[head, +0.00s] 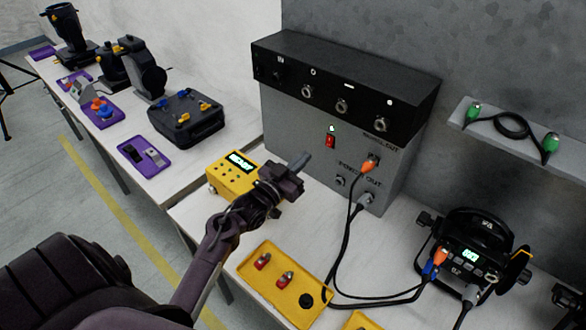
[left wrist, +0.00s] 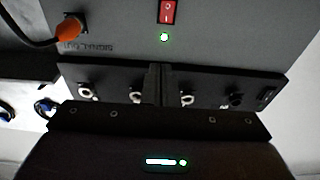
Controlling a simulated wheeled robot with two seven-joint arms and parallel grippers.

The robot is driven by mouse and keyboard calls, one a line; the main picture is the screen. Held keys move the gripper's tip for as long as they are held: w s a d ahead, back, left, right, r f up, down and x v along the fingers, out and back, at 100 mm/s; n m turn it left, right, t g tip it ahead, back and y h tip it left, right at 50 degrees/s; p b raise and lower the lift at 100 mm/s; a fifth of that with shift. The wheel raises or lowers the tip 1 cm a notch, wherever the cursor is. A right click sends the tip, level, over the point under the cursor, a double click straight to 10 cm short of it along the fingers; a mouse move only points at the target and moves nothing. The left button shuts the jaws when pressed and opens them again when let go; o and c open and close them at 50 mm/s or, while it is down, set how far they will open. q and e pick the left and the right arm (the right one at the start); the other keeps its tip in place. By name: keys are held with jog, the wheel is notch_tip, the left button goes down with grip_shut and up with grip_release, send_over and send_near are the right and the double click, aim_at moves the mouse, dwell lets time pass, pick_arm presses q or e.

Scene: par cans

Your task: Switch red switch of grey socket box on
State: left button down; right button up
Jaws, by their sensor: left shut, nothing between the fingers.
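The grey socket box (head: 295,125) stands against the wall with a black sloped panel on top. Its red rocker switch (head: 330,142) is on the front, and it shows in the left wrist view (left wrist: 168,12) with pale marks on it. A small green light (head: 332,128) beside the switch glows; it is also lit in the left wrist view (left wrist: 164,37). My left gripper (head: 303,160) is shut and empty, in front of the box, below and left of the switch in the head view. It looks apart from the switch. My right gripper is not in view.
An orange-tipped cable (head: 369,165) and a grey plug (head: 366,199) are in the box's front. A yellow device (head: 235,175) stands left, a yellow tray (head: 262,280) in front. A par can (head: 475,245) stands right, and a shelf (head: 515,140) holds a green-ended cable.

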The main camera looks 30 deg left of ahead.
pick_arm(q)
jog(key=s, duration=0.3)
jog(key=shift+s+a+r, duration=0.15)
jog(key=shift+a+r, duration=0.05)
jog(key=shift+r, duration=0.1)
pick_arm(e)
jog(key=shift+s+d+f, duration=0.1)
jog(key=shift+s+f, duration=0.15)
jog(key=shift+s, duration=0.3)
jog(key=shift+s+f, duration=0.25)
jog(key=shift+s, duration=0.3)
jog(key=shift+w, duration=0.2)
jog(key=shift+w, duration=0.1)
